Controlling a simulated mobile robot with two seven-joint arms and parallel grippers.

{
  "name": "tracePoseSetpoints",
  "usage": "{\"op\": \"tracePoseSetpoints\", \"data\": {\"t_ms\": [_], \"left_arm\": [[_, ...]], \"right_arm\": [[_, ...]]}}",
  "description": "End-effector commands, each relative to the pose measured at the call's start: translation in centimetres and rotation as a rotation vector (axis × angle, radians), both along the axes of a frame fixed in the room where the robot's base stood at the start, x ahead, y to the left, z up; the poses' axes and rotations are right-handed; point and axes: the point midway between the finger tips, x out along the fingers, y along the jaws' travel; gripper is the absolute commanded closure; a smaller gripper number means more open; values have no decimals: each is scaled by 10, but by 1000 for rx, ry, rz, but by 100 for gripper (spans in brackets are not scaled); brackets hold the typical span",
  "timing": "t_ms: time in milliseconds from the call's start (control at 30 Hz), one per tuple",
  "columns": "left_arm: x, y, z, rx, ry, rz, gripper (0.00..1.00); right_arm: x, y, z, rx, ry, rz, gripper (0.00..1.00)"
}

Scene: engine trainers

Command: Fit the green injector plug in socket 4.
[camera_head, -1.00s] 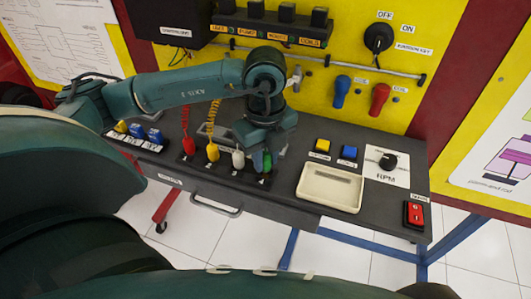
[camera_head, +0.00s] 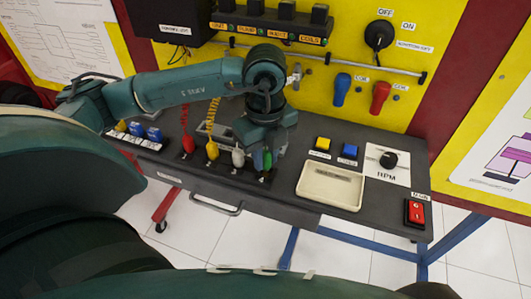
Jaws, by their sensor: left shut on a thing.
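The green injector plug (camera_head: 267,160) stands upright at the right end of the row of plugs, at the socket labelled 4 on the black socket strip (camera_head: 225,172). My left gripper (camera_head: 264,150) reaches down from above and is shut on the green plug. The plug's lower end is at the socket; I cannot tell how deep it sits. Red (camera_head: 188,144), yellow (camera_head: 212,151) and white (camera_head: 238,158) plugs stand in a row to its left. My right gripper does not show.
A cream tray (camera_head: 330,205) lies right of the plugs, with yellow (camera_head: 323,144) and blue (camera_head: 349,151) buttons behind it. The RPM knob (camera_head: 388,160) and red switch (camera_head: 416,212) are further right. Coloured switches (camera_head: 137,130) are at the left.

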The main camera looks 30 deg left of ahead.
Motion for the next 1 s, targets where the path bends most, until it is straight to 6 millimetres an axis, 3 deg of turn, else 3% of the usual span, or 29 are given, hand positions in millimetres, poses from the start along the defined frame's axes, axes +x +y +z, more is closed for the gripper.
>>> {"op": "tracePoseSetpoints", "data": {"t_ms": [1000], "left_arm": [[0,0,-16,0,0,0,100]], "right_arm": [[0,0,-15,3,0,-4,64]]}}
